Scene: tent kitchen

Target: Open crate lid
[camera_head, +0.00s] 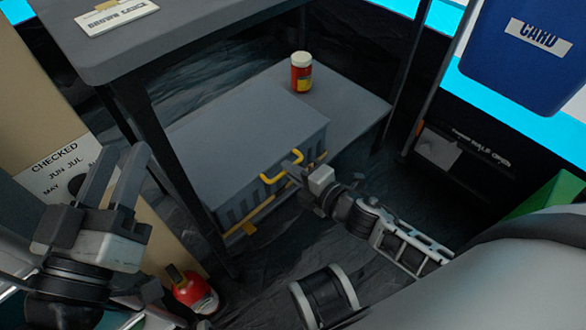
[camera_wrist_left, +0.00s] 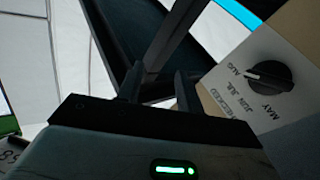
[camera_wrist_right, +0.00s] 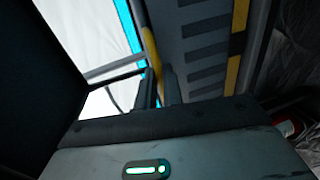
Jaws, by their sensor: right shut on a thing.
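The grey crate (camera_head: 245,140) stands on the lower shelf with its flat lid down. A yellow handle (camera_head: 268,180) is on its front side, and yellow trim runs along the lower front. My right gripper (camera_head: 292,162) reaches the crate's front and is shut on the yellow handle. In the right wrist view the yellow handle (camera_wrist_right: 150,48) runs down between the fingers, beside the crate's ribbed side (camera_wrist_right: 203,50). My left gripper (camera_head: 114,178) is open and empty at the left, apart from the crate. Its parted fingers (camera_wrist_left: 158,88) also show in the left wrist view.
A red jar (camera_head: 301,74) with a white lid stands on the lower shelf (camera_head: 350,100) behind the crate. A dark table top (camera_head: 150,40) and its leg overhang the crate's left side. A blue bin (camera_head: 520,60) is at upper right. A red object (camera_head: 192,293) lies on the floor.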

